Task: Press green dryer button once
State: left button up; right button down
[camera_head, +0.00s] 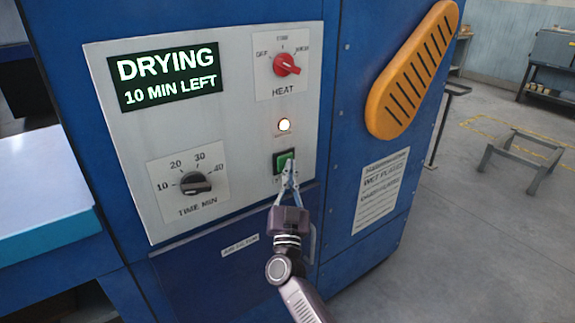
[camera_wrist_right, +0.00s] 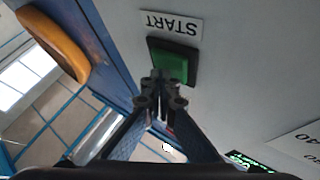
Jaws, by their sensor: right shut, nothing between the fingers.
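The green dryer button (camera_head: 284,162) sits in a black frame on the lower right of the grey control panel (camera_head: 235,160). In the right wrist view the green button (camera_wrist_right: 172,67) is just beyond my fingertips, under an upside-down START label (camera_wrist_right: 171,25). My right gripper (camera_head: 289,168) is shut and empty, its fingertips at the button's lower edge; I cannot tell whether they touch it. The fingers (camera_wrist_right: 159,80) also show in the right wrist view. The display (camera_head: 168,77) reads DRYING 10 MIN LEFT. A lamp (camera_head: 284,125) above the button is lit. My left gripper is out of view.
A red heat knob (camera_head: 286,65) and a black timer knob (camera_head: 195,183) are on the same panel. An orange vented cover (camera_head: 412,70) sticks out at the right. A light-topped blue table (camera_head: 40,190) stands at the left. The floor at right is open around a low grey stand (camera_head: 515,155).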

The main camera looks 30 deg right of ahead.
jog(key=shift+s, duration=0.1)
jog(key=shift+s+p, duration=0.6)
jog(key=shift+s, duration=0.2)
jog(key=shift+d, duration=0.1)
jog(key=s+p, duration=0.2)
jog(key=s, duration=0.3)
jog(key=shift+d+p, duration=0.2)
jog(key=shift+p, duration=0.2)
dwell(0.5)
